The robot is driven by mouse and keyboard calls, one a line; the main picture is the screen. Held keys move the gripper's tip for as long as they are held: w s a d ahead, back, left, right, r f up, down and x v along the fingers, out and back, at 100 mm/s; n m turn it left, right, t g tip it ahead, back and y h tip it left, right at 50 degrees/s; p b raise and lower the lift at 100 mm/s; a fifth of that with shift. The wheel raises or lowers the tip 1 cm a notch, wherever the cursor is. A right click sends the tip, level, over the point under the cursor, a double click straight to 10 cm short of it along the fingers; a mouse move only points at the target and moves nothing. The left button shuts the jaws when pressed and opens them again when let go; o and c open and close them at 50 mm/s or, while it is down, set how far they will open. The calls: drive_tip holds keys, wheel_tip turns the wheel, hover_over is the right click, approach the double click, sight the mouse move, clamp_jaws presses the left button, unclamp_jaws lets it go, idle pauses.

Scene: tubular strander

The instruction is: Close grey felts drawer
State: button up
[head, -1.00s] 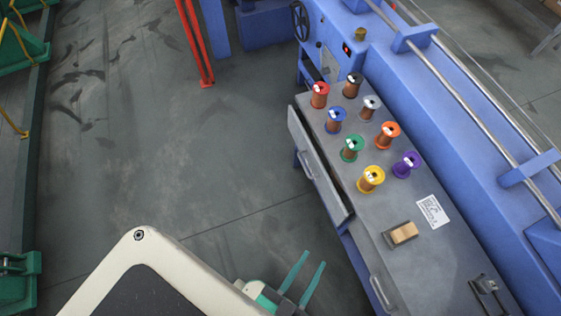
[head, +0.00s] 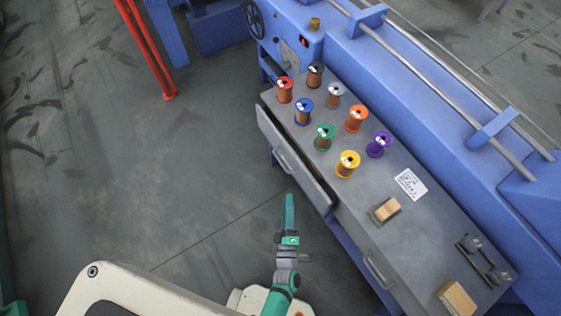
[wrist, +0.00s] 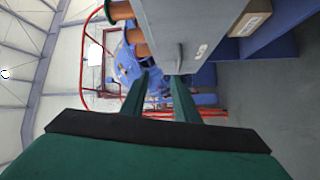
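A grey drawer (head: 296,160) under the grey bench top stands pulled out at the bench's left end, with a bar handle on its front. No readable label shows on it in the head view. A second grey drawer front with a handle (head: 377,273) sits nearer and looks shut. My gripper (head: 288,200) is left of and nearer than the open drawer, apart from it, with its green fingers seen edge-on. In the wrist view the two fingers (wrist: 161,85) are apart and empty. A grey panel (wrist: 190,25) with a handle and small lettering lies beyond them; I cannot tell which drawer it is.
Several coloured spools (head: 324,135) stand on the bench top (head: 365,180), with a wooden-topped block (head: 385,210) and a black fixture (head: 483,258). The blue machine (head: 430,100) runs behind. A red post (head: 147,50) stands at upper left. Floor left of the drawer is clear.

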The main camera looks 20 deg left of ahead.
sight(281, 162)
drive_tip(key=w+a+f+n+y, duration=0.1)
drive_tip(key=w+a+n, duration=0.1)
drive_tip(key=w, duration=0.3)
drive_tip(key=w+a+f+n+g+y, duration=0.1)
drive_tip(key=w+a+n, duration=0.1)
drive_tip(key=w, duration=0.4)
drive_tip(key=w+a+f+n+y, duration=0.1)
drive_tip(key=w+a+f+n, duration=0.1)
drive_tip(key=w+a+n, duration=0.1)
drive_tip(key=shift+w+a+g+y, duration=0.15)
drive_tip(key=shift+w+a, duration=0.25)
drive_tip(key=shift+w, duration=0.3)
drive_tip(key=shift+w+a+g+y, duration=0.15)
drive_tip(key=shift+w+a, duration=0.2)
drive_tip(key=shift+w, duration=0.3)
clamp_jaws()
